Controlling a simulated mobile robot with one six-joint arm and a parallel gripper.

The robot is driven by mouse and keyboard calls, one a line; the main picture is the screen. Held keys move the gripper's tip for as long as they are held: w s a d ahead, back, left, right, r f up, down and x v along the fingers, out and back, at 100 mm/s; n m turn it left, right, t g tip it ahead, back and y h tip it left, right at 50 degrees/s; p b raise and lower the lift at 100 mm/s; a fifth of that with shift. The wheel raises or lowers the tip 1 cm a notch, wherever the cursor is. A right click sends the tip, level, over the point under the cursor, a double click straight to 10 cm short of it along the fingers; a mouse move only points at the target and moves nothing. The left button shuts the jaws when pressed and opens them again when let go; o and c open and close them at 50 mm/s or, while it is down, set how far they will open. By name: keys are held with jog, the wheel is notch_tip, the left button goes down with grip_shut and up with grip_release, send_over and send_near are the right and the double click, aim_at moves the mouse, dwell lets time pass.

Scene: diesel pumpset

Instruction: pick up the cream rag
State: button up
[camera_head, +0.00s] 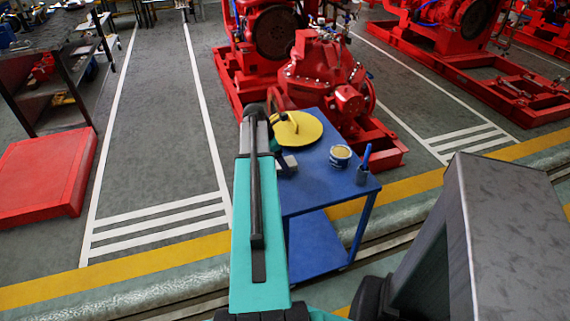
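I cannot make out a cream rag for certain. A small round tin (340,156) with a cream-tan top stands on the blue table (318,185); I cannot tell whether the tan part is cloth or the tin's contents. My teal arm reaches up the middle of the picture and covers the table's left part. Dark and grey pieces show beside its far end, over the table's left edge, but my gripper's fingers cannot be made out there. Whether it holds anything is hidden.
A yellow disc (304,130) lies at the table's back. A holder with a blue stick (363,168) stands at its right corner. A red pump (325,80) is close behind. A red platform (45,178) and dark shelf are at left. The grey floor between is clear.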

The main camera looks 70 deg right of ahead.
aim_at(287, 161)
jog(key=c, duration=1.1)
jog(key=shift+c, duration=0.2)
jog(key=shift+r, duration=0.1)
jog(key=shift+r+b, duration=0.4)
jog(key=shift+r, duration=1.45)
jog(key=w+a, duration=0.4)
jog(key=a, duration=0.3)
jog(key=w+a+r+b, duration=0.1)
jog(key=w+a, duration=0.2)
jog(key=a, duration=0.4)
jog(key=shift+w+r+b, duration=0.3)
jog(key=shift+w, duration=0.1)
